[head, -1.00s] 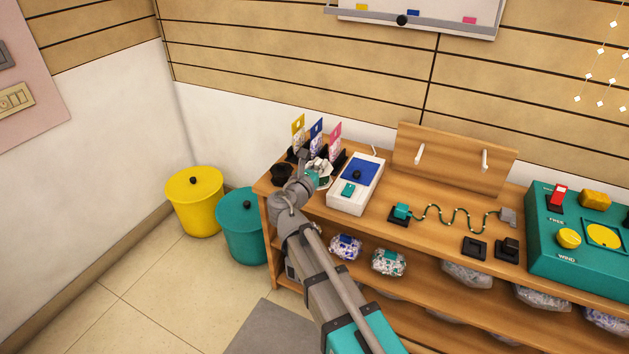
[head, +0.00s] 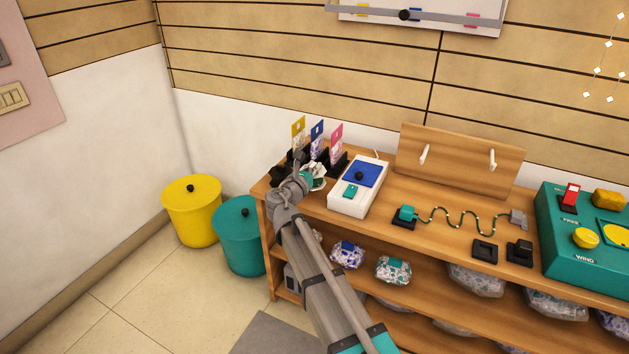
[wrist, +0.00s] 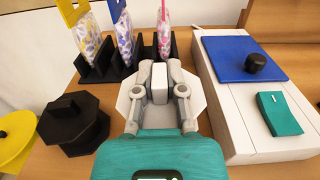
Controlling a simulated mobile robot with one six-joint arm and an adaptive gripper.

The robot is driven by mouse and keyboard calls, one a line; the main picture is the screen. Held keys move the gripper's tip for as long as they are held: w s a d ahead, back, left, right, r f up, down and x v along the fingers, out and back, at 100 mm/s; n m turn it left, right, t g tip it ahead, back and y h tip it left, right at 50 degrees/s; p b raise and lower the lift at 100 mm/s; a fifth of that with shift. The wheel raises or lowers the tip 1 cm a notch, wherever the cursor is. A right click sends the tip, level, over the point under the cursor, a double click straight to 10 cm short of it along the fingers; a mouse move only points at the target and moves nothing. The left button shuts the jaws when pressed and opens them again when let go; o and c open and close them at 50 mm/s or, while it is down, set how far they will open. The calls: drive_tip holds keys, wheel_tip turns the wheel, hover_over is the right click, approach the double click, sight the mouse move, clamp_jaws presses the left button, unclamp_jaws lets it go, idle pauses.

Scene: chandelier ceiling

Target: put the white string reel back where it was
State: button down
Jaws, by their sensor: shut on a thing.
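The white string reel (wrist: 193,103) is an eight-sided white piece with an upright block-shaped handle. My gripper (wrist: 159,84) is shut on that handle in the wrist view. The reel is over the left part of the wooden bench, between a black reel (wrist: 73,127) and a white box with a blue lid. I cannot tell whether it touches the bench top. In the head view my gripper (head: 306,176) partly covers the white reel (head: 319,184).
Black holders (wrist: 100,68) with yellow, blue and pink tagged bags stand just behind the reel. The white box (wrist: 222,100) is close on the right. A yellow bin (head: 192,212) and a teal bin (head: 239,240) stand on the floor left of the bench (head: 400,233).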

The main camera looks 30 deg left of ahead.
drive_tip(key=shift+w+a+f+b, duration=0.15)
drive_tip(key=shift+w+f+b, duration=0.05)
drive_tip(key=shift+f+b, duration=0.2)
drive_tip(key=shift+w+a+f+b, duration=0.15)
drive_tip(key=shift+f+b, duration=0.2)
drive_tip(key=shift+b, duration=0.05)
drive_tip(key=shift+f+b, duration=1.25)
drive_tip(key=shift+f, duration=0.15)
drive_tip(key=c, duration=0.7)
unclamp_jaws()
drive_tip(key=shift+r, duration=0.25)
drive_tip(key=s, duration=1.2)
drive_tip(key=shift+d, duration=0.25)
